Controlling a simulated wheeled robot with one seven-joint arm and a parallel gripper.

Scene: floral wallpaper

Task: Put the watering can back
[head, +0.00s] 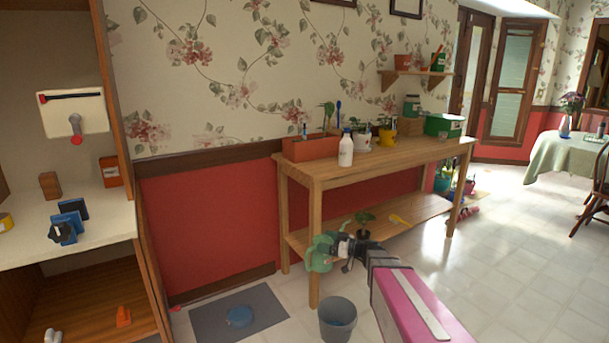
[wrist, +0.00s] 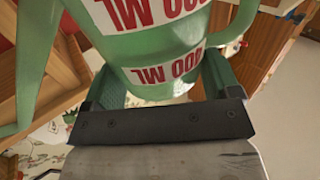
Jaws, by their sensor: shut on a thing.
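The watering can (head: 319,254) is green and shows small in the head view, in front of the near leg of the wooden workbench (head: 390,158), at about the height of its lower shelf. My gripper (head: 336,247) is shut on it. In the wrist view the can (wrist: 150,55) fills the upper middle between the two green finger pads. It has a white and red label reading 400 ML, upside down. Its spout runs down the left and a handle shows at the upper right. The exact grip point is partly hidden by the can.
The bench top holds an orange planter (head: 310,149), a white bottle (head: 346,150), pots and a green box (head: 444,125). The lower shelf (head: 425,208) holds a plant and a yellow item.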

